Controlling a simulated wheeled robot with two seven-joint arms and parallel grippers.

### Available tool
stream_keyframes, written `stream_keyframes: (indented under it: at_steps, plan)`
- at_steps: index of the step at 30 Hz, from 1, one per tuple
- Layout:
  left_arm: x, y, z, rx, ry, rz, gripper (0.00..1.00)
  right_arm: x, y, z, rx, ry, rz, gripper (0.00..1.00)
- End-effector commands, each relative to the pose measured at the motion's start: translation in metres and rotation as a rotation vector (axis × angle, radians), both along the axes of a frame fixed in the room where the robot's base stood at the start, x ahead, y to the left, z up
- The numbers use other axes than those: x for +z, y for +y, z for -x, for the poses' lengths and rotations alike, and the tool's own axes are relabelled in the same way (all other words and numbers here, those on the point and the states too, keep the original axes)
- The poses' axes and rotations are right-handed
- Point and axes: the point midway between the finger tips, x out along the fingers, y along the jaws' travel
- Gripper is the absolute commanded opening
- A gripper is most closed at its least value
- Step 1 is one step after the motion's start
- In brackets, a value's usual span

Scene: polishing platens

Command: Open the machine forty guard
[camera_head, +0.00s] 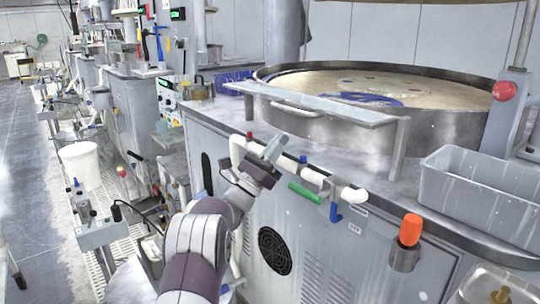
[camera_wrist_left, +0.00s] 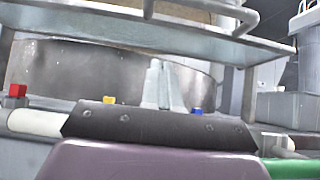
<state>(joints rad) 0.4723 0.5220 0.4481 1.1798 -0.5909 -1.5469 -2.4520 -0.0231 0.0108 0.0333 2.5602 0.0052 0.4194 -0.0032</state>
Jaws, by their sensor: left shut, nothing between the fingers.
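The guard (camera_head: 340,106) is a long, pale, flat panel across the front of a round platen tub (camera_head: 440,125), held on grey posts. A white bar handle (camera_head: 297,108) shows near its left part. In the left wrist view the guard (camera_wrist_left: 110,27) crosses the top, with a bar handle (camera_wrist_left: 200,7) above it. My left gripper (camera_head: 274,146) is in front of the machine, below and apart from the guard and its handle. Its fingertips (camera_wrist_left: 165,68) are together and empty. No machine number is readable. My right gripper is not in view.
White pipes (camera_head: 315,178) with red, blue and green fittings run along the machine's front edge, close to my left gripper. An orange-topped knob (camera_head: 410,230) and a grey bin (camera_head: 485,195) stand to the right. A white bucket (camera_head: 80,165) and other machines are left.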

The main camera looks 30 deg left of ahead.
Motion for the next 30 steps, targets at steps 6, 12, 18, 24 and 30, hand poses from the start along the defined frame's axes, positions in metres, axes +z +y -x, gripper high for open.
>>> stream_keyframes:
  at_steps: [6, 12, 18, 24, 30]
  plan:
    - [0.036, -0.009, -0.020, 0.000, -0.004, 0.000, 0.00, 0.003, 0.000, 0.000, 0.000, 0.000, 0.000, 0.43]
    - [0.056, -0.009, -0.021, 0.001, -0.002, 0.001, 0.00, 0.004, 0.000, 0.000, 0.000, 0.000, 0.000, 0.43]
    - [0.061, -0.009, -0.021, 0.000, 0.000, 0.002, 0.00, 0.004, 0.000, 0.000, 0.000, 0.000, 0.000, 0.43]
    - [0.061, -0.009, -0.020, -0.001, 0.000, 0.001, 0.00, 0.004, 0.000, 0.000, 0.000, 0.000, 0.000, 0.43]
    - [0.086, -0.008, -0.016, 0.002, 0.156, -0.072, 0.00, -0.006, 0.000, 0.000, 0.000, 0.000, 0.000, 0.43]
